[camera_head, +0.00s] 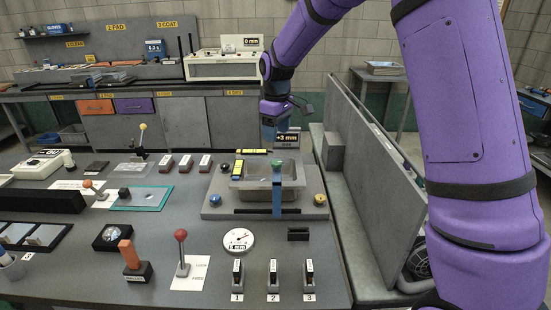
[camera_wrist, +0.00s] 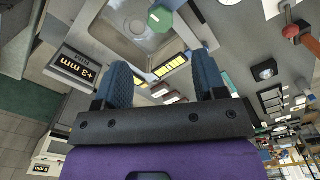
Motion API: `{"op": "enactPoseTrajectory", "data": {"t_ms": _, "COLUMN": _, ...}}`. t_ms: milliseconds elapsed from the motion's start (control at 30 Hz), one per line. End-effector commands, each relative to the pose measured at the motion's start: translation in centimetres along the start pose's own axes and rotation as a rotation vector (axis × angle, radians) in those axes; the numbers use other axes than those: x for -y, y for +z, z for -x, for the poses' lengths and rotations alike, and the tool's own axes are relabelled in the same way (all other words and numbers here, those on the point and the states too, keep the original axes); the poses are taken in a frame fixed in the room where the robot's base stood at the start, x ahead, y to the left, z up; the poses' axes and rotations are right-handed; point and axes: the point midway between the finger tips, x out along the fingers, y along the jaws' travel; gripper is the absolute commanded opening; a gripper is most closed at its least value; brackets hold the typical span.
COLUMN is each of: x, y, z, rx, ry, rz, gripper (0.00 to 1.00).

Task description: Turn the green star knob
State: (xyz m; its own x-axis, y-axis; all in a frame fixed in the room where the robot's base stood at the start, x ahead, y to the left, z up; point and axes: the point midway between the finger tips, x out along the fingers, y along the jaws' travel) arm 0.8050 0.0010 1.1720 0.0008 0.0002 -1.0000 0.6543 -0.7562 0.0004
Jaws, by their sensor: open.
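The green knob (camera_wrist: 160,18) shows in the wrist view as a faceted cap at the top, in front of the grey basin (camera_wrist: 110,20). In the head view, a green piece (camera_head: 277,182) sits on a blue upright at the near side of the basin (camera_head: 246,193). My gripper (camera_head: 270,140) points down behind the basin, apart from the green knob. In the wrist view, my two blue fingers (camera_wrist: 163,72) are spread with nothing held between them. The green knob lies beyond their tips. Its exact star shape is too small to tell.
A "+3 mm" sign (camera_head: 287,140) stands close behind the basin. Blue (camera_head: 215,200) and yellow (camera_head: 320,199) knobs sit at the base plate's front corners. A tall grey panel (camera_head: 365,190) stands to the right. A red-ball lever (camera_head: 181,236) and a dial (camera_head: 238,240) stand in front.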

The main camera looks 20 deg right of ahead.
Motion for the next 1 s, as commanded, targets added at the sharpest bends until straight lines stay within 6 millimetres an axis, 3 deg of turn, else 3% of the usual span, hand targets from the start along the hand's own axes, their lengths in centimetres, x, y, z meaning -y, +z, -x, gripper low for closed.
{"op": "enactPoseTrajectory", "data": {"t_ms": 500, "x": 0.1, "y": 0.1, "z": -8.3, "rx": 0.003, "ry": -0.002, "rz": -0.001, "gripper": 0.65}}
{"op": "enactPoseTrajectory", "data": {"t_ms": 700, "x": 0.1, "y": 0.1, "z": -9.6, "rx": 0.001, "ry": -0.001, "rz": -0.001, "gripper": 0.65}}
{"op": "enactPoseTrajectory", "data": {"t_ms": 1000, "x": 0.1, "y": 0.1, "z": -9.7, "rx": 0.001, "ry": -0.001, "rz": -0.001, "gripper": 0.65}}
